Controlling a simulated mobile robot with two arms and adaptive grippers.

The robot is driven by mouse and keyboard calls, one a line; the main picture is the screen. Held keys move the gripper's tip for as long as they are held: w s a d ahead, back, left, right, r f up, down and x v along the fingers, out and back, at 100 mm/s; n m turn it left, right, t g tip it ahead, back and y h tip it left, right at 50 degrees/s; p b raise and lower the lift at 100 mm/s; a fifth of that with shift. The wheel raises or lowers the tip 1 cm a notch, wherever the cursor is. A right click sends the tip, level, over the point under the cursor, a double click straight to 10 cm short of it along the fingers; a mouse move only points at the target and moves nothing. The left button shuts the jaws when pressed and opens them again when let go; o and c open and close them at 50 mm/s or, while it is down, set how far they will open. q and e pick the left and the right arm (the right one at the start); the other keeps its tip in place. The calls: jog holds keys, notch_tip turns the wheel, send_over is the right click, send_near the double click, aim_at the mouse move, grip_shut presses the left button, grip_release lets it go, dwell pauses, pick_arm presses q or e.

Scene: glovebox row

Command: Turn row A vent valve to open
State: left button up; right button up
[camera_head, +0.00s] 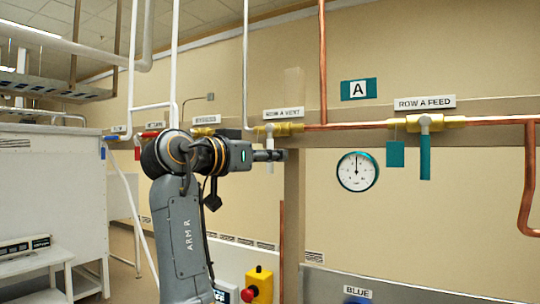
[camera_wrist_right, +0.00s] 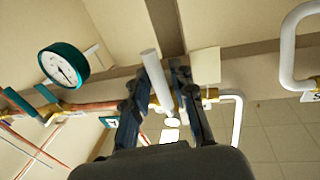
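The row A vent valve is a brass body (camera_head: 286,128) on the horizontal pipe, below the ROW A VENT label (camera_head: 283,113). Its white lever handle (camera_head: 269,140) hangs down, across the pipe, partly hidden behind my right gripper (camera_head: 270,155). In the right wrist view the white handle (camera_wrist_right: 149,65) lies between the two fingers of my right gripper (camera_wrist_right: 160,72). The fingers are apart, one on each side of the handle, with a gap showing on the right side. Whether the left finger touches it is unclear. My left gripper is out of view.
To the right, the ROW A FEED valve (camera_head: 425,123) has a teal handle (camera_head: 425,158) hanging down and a teal tag (camera_head: 396,155) beside it. A round gauge (camera_head: 357,171) is on the wall. A yellow box with a red button (camera_head: 259,285) stands below. A white cabinet (camera_head: 50,190) is left.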

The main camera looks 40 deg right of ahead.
grip_shut()
jog(key=shift+d, duration=0.1)
jog(key=shift+d+f, duration=0.1)
jog(key=shift+s+d+r+n+t+h+b, duration=0.2)
jog(key=shift+s+n+b, duration=0.4)
jog(key=shift+n, duration=0.65)
jog(key=shift+s+d+r+n+t+h+b, duration=0.1)
jog(key=shift+s+d+n+t+h+b, duration=0.2)
jog(key=shift+n+b, duration=0.8)
jog(key=shift+s+d+r+n+h+b, duration=0.1)
jog(key=shift+s+n+b, duration=0.45)
jog(key=shift+n, duration=0.8)
